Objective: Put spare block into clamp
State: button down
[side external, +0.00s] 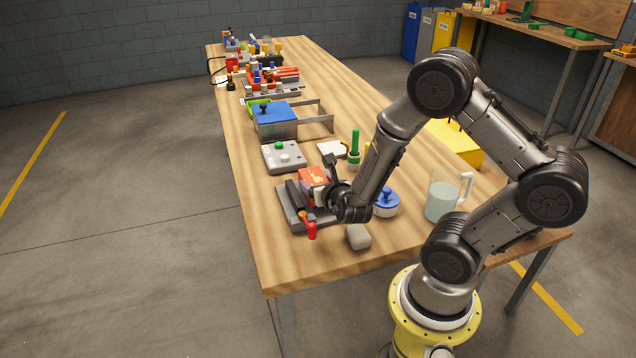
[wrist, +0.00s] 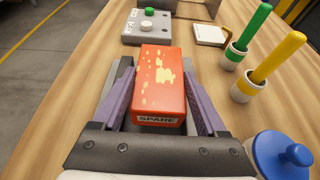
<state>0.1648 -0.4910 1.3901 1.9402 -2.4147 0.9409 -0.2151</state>
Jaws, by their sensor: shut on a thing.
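The spare block (wrist: 160,85) is an orange-red box with pale yellow spots and a "SPARE" label; it also shows in the side view (side external: 312,175). My gripper (wrist: 159,78) is shut on it, one purple-grey finger along each side. In the side view my gripper (side external: 328,183) comes in from the right. The clamp (side external: 291,216) has a grey base, a dark bar and a red handle (side external: 311,229). The block is at the clamp's far right part. Whether it touches the base or hangs just above is unclear. In the wrist view my gripper hides most of the clamp.
A grey button box (side external: 284,157) lies beyond the clamp. Green (wrist: 247,38) and yellow (wrist: 275,62) handled tools stand in cups at right, near a blue-lidded jar (wrist: 283,160). A grey block (side external: 358,237) and a jug (side external: 442,197) are nearby. The table's left front is clear.

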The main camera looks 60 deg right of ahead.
jog(key=shift+f, duration=0.45)
grip_release()
jog(key=shift+f, duration=0.1)
